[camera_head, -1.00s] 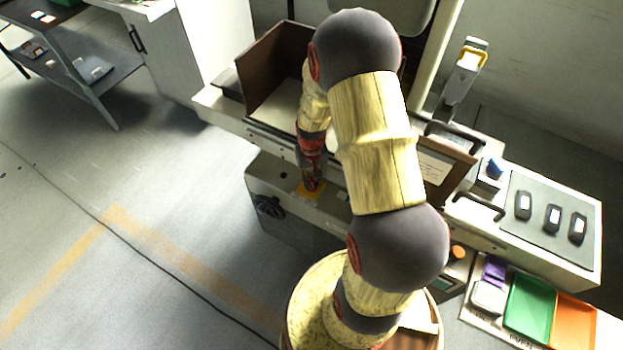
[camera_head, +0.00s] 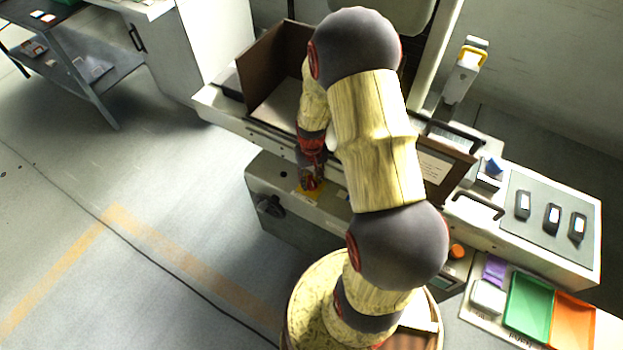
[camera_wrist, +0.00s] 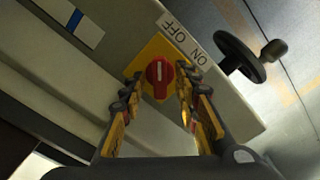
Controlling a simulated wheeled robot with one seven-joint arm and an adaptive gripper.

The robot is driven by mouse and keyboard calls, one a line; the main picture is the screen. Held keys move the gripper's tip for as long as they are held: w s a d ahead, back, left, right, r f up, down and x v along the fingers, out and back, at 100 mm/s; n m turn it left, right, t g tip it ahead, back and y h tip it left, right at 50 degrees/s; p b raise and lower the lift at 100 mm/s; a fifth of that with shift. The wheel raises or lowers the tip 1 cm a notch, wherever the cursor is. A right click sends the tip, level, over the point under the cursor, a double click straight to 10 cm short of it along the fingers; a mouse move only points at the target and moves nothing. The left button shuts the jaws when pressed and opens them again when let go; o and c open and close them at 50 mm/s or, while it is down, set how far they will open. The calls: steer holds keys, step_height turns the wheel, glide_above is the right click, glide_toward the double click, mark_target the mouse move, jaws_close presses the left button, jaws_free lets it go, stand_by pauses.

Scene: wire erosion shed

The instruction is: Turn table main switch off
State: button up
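The table main switch is a red rotary knob (camera_wrist: 159,75) on a yellow plate (camera_wrist: 146,56) in the wrist view. The knob's pale mark runs roughly up and down in the picture. A white label (camera_wrist: 184,40) beside the plate reads ON and OFF, upside down here. My gripper (camera_wrist: 157,86) is open, one finger on each side of the knob, with a narrow gap visible on both sides. In the head view my gripper (camera_head: 311,180) is at the cabinet front, over the yellow plate (camera_head: 306,195); the knob is hidden there.
A black handwheel (camera_wrist: 240,57) with a crank handle sticks out near the label; it also shows in the head view (camera_head: 269,205). The machine bed (camera_head: 225,112) overhangs above the switch. Green (camera_head: 528,306) and orange trays (camera_head: 572,322) lie at right. The floor at left is clear.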

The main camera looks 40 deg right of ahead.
mark_target(311, 181)
step_height(311, 181, up, 12)
stand_by(0.7)
stand_by(0.4)
steer(key=s+a+r+n+t, duration=0.2)
steer(key=s+a+r, duration=0.4)
steer(key=a+r, duration=0.4)
steer(key=s+a+r+n+t, duration=0.3)
steer(key=s+a+r, duration=0.3)
steer(key=a+r, duration=0.4)
step_height(311, 181, up, 6)
steer(key=shift+s+a+f+t, duration=0.15)
steer(key=shift+a+f+t, duration=0.05)
steer(key=shift+t, duration=0.1)
